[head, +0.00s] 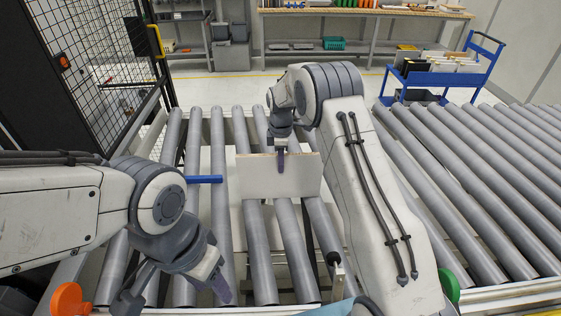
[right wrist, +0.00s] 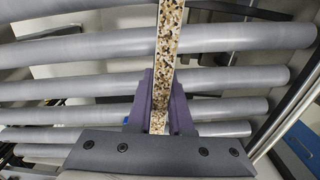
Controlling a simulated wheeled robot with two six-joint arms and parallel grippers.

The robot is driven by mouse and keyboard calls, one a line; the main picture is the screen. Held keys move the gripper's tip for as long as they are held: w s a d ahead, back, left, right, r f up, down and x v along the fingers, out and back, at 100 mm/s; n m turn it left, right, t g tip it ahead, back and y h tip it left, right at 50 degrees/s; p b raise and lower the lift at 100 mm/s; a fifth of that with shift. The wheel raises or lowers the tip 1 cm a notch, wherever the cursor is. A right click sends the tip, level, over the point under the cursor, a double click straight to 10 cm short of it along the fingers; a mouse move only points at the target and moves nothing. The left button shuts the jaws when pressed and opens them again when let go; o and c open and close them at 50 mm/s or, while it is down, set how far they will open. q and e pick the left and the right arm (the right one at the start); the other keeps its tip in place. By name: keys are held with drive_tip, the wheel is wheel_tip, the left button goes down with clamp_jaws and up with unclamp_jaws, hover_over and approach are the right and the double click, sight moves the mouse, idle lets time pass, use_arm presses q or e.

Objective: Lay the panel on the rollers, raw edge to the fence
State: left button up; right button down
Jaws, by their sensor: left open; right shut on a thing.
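The panel (head: 258,180) is a pale board with a thin brownish top edge, held upright above the rollers in the head view. My right gripper (head: 281,158) is shut on it from above at its top edge. In the right wrist view the panel's speckled raw chipboard edge (right wrist: 169,40) runs between the purple fingers (right wrist: 160,105). My left gripper (head: 176,294) is open and empty, low at the lower left over the rollers. The grey rollers (head: 218,150) run beneath both grippers. I cannot clearly make out which part is the fence.
A blue bar (head: 203,179) sticks out over the rollers left of the panel. More rollers (head: 470,160) lie to the right, beyond my right arm. A black mesh guard (head: 105,50) stands at the left. A blue cart (head: 440,75) and a shelf bench (head: 350,45) stand behind.

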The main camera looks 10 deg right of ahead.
drive_tip(key=c, duration=0.8)
unclamp_jaws()
